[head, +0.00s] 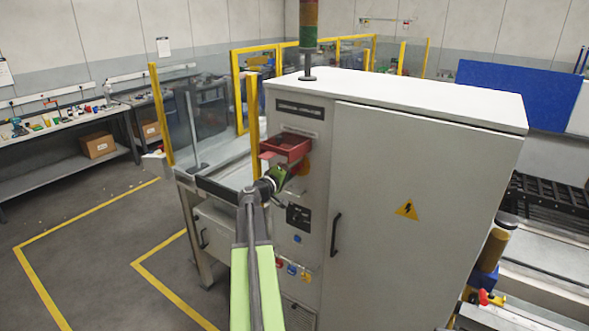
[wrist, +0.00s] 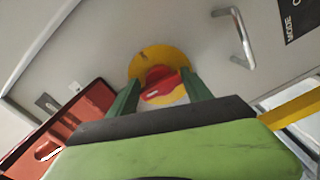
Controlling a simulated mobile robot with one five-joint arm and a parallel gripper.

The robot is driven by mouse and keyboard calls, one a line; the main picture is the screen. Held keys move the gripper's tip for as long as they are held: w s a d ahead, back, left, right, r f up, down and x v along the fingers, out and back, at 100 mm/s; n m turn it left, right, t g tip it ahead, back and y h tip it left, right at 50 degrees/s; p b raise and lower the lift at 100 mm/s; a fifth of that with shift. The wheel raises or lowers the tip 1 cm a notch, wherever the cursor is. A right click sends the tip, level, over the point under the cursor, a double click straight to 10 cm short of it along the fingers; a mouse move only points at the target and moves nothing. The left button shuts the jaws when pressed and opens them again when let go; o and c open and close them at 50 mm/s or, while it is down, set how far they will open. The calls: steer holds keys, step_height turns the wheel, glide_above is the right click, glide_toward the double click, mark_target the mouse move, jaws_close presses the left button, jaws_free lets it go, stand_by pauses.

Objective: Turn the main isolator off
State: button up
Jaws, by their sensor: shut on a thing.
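The main isolator shows in the wrist view as a red rotary handle (wrist: 158,88) on a round yellow plate (wrist: 165,57). It is mounted on the grey cabinet's front panel. In the head view a sliver of its yellow plate (head: 305,167) shows, and my arm hides most of the handle. My gripper (wrist: 161,92) has its two green fingers on either side of the red handle, shut on it. In the head view my gripper (head: 284,177) reaches the panel just below a red tray. The handle's exact angle is hard to tell.
The red tray (head: 287,146) juts from the panel close above my gripper; it also shows in the wrist view (wrist: 72,128). A dark mode switch plate (head: 298,217) sits below, near a grey metal bar handle (wrist: 236,38). The cabinet door (head: 420,200) is closed.

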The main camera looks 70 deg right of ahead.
steer(key=shift+a+n, duration=0.1)
steer(key=shift+n, duration=0.4)
steer(key=o, duration=1)
steer(key=v, duration=1.7)
steer(key=shift+a, duration=0.25)
steer(key=shift+w, duration=0.1)
